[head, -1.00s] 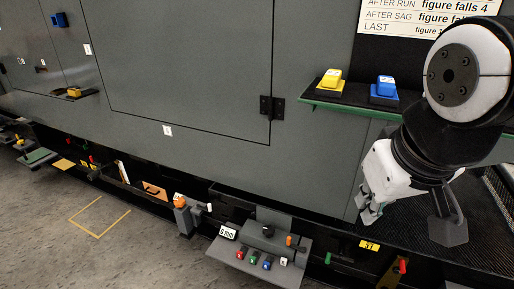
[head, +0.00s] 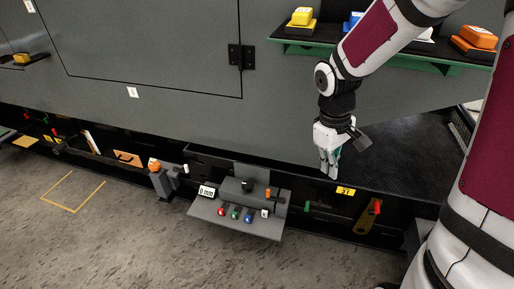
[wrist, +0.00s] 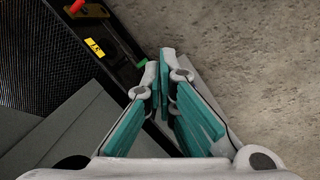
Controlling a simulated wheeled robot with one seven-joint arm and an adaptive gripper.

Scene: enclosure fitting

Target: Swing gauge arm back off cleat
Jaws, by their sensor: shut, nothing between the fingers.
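I cannot tell for certain which part is the gauge arm or which is the cleat. A gauge-like grey unit (head: 238,192) with a black knob and an orange knob stands on a low grey shelf (head: 205,212), beside a "0 mm" display (head: 207,191). A brass-coloured lever (head: 366,222) with a red knob (head: 377,207) is to the right along the black rail. My gripper (head: 331,174) is shut and empty, pointing down just above and left of a yellow tag (head: 345,190). Its fingers (wrist: 166,95) also show in the wrist view, with the tag at upper left.
A green handle (head: 307,207) is on the rail below my gripper. A post with an orange top (head: 156,172) stands left of the shelf. A green-edged ledge (head: 290,40) with coloured blocks is above. The floor (head: 120,235) in front is clear.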

